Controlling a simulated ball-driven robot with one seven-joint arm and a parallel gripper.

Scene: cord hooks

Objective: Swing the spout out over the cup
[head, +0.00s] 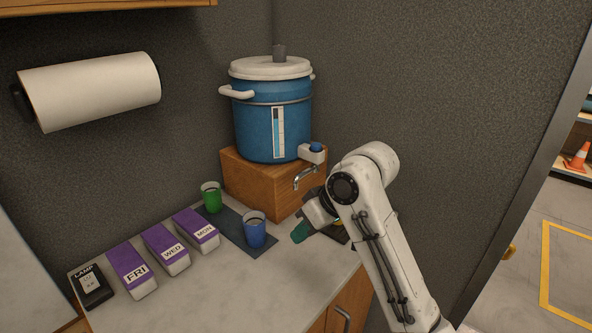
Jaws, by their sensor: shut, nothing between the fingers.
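A blue cup (255,233) stands upright on a dark mat, in front and left of the spout. A green cup (211,198) stands farther back on the same mat. My gripper (298,236), with teal fingertips, is shut and empty. It is low over the counter, right of the blue cup and below the spout in the picture. My arm covers part of the area behind it.
The wooden box (255,188) stands against the corner walls. Several purple-and-white boxes, one of them the FRI box (132,270), and a black LAMP box (91,288) line the counter's left. A small yellow patch shows beside my arm. Bare counter (235,285) lies in front.

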